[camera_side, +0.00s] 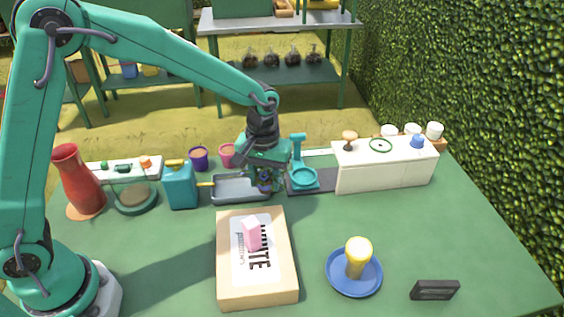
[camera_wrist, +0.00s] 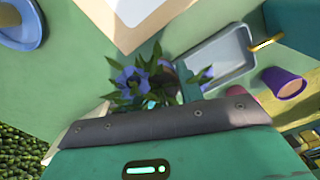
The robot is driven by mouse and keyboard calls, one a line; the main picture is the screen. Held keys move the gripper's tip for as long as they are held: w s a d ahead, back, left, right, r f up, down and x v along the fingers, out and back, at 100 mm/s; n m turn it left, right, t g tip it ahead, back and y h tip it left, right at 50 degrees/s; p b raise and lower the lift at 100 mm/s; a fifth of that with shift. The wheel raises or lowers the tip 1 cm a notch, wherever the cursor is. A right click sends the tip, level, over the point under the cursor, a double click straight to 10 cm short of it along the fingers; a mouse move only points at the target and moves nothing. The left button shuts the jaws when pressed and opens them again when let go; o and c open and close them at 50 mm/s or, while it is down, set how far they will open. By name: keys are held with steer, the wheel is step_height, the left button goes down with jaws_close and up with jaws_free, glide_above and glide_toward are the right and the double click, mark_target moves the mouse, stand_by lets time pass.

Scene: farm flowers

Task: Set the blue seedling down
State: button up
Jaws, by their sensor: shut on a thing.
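The blue seedling has green leaves and blue-violet flowers (camera_wrist: 135,80). In the side view it shows small and partly covered by my gripper, with a flower (camera_side: 265,186) below the jaws. My gripper (camera_side: 264,174) points down and is shut on the seedling. In the wrist view the lower part of the plant is hidden by my gripper's dark edge. A grey metal tray (camera_side: 226,195) lies just left of the seedling; it also shows in the wrist view (camera_wrist: 232,48). I cannot tell whether the seedling touches the table.
A teal scale (camera_side: 304,180) stands close right of my gripper, beside a white planter box (camera_side: 385,170). A teal can (camera_side: 180,188) and pots (camera_side: 198,158) stand left and behind. A cardboard box (camera_side: 228,285) lies in front. The front-right table has a blue plate (camera_side: 340,285).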

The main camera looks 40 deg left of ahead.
steer(key=shift+f, duration=3.65)
steer(key=shift+f, duration=0.15)
steer(key=o, duration=1)
steer(key=shift+r, duration=0.2)
step_height(320, 180, up, 11)
steer(key=shift+f, duration=0.1)
steer(key=shift+r, duration=0.6)
